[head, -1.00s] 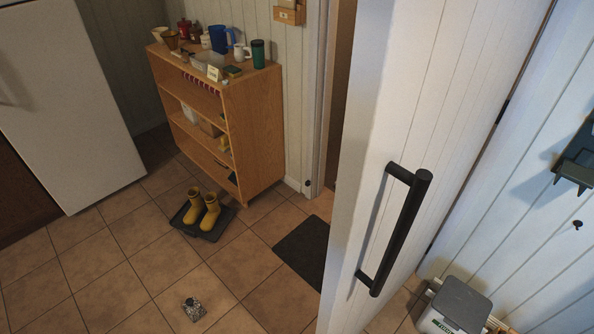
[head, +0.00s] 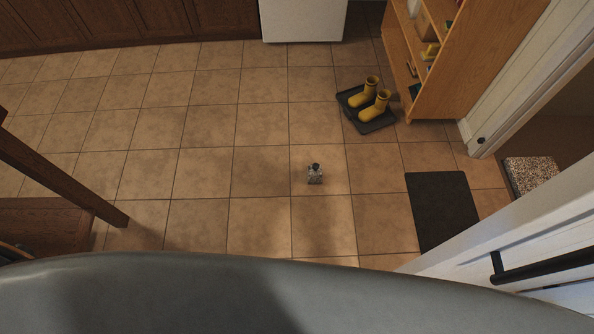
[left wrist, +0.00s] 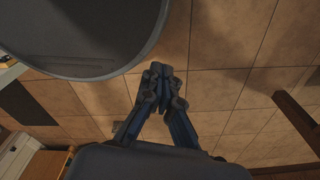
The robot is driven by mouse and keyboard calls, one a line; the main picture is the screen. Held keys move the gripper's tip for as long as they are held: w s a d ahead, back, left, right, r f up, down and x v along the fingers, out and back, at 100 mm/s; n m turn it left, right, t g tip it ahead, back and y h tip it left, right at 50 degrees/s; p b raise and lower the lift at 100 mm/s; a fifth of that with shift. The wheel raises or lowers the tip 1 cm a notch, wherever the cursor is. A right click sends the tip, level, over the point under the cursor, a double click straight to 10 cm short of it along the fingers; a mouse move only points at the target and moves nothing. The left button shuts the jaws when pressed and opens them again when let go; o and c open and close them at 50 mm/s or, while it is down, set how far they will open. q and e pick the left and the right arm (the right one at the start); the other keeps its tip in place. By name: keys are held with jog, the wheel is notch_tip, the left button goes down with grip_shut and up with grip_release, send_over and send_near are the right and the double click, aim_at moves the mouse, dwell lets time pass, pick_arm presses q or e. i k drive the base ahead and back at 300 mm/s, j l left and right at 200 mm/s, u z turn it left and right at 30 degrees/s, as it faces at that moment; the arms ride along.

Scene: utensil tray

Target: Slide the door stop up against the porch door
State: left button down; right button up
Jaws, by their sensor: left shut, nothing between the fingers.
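The door stop (head: 315,174) is a small speckled grey block with a dark top. It sits alone on the tiles near the middle of the head view. The white porch door (head: 480,250) stands open at the lower right, with a black bar handle (head: 545,267). The door stop is well apart from it, with a dark mat between them. My left gripper (left wrist: 158,75) shows only in the left wrist view, shut and empty above the tiled floor. My right gripper is in neither current view.
The dark mat (head: 442,210) lies before the doorway, and a speckled mat (head: 531,174) lies in it. Yellow boots (head: 373,104) stand on a black tray (head: 352,113) beside a wooden shelf (head: 470,60). Dark wooden furniture (head: 60,180) is at left. Tiles around the door stop are clear.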

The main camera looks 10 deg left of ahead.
aim_at(314, 173)
jog(key=z, duration=2.2)
jog(key=u, duration=2.2)
jog(key=i+j+z, duration=0.15)
jog(key=i+j, duration=0.55)
jog(key=i, duration=0.15)
